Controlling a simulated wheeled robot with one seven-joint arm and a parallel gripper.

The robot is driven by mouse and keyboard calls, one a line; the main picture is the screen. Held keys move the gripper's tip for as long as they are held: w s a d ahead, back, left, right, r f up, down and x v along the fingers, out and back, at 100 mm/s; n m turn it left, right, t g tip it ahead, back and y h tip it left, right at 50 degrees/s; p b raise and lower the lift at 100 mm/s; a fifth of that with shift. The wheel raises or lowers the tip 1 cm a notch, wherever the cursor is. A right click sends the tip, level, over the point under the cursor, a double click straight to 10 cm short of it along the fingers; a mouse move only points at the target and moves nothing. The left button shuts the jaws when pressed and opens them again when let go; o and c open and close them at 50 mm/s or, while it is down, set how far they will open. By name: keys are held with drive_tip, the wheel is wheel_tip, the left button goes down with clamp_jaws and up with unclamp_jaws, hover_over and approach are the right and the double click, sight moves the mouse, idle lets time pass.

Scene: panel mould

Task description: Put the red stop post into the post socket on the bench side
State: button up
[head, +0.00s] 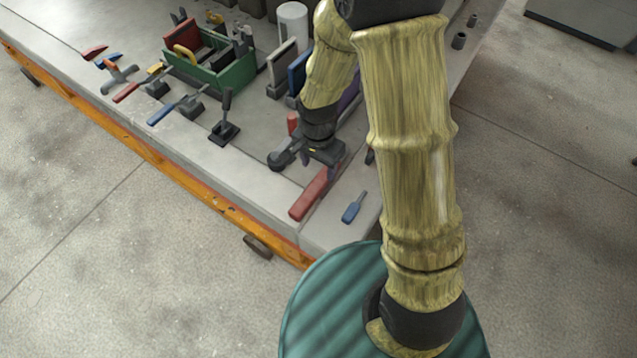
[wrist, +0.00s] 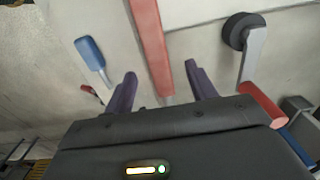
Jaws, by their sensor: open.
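A long red bar (head: 308,201) lies on the bench near its front corner. It also shows in the wrist view (wrist: 151,38), with its near end between my fingers. A shorter red cylinder (head: 293,123) stands beyond my gripper; in the wrist view a red cylinder (wrist: 262,104) sits at the end of a grey arm. I cannot tell for certain which red piece is the stop post. My gripper (head: 326,168) is open, pointing down over the bench beside the bar. Its purple fingers (wrist: 160,80) are apart, with nothing visibly gripped. I cannot make out the post socket.
A blue-handled tool (head: 354,207) lies right of the red bar. A grey arm with a dark round end (wrist: 240,32) is right of my fingers. A green toolbox (head: 227,75), a white cylinder (head: 292,22) and several hand tools stand farther back. An orange rail (head: 170,160) edges the bench.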

sight(318, 182)
drive_tip(key=shift+f, duration=0.8)
drive_tip(key=shift+s+f+p, duration=0.2)
drive_tip(key=shift+f, duration=1.1)
drive_tip(key=shift+s+f+p, duration=0.15)
drive_tip(key=shift+s+f, duration=0.05)
drive_tip(key=shift+f, duration=1.1)
clamp_jaws()
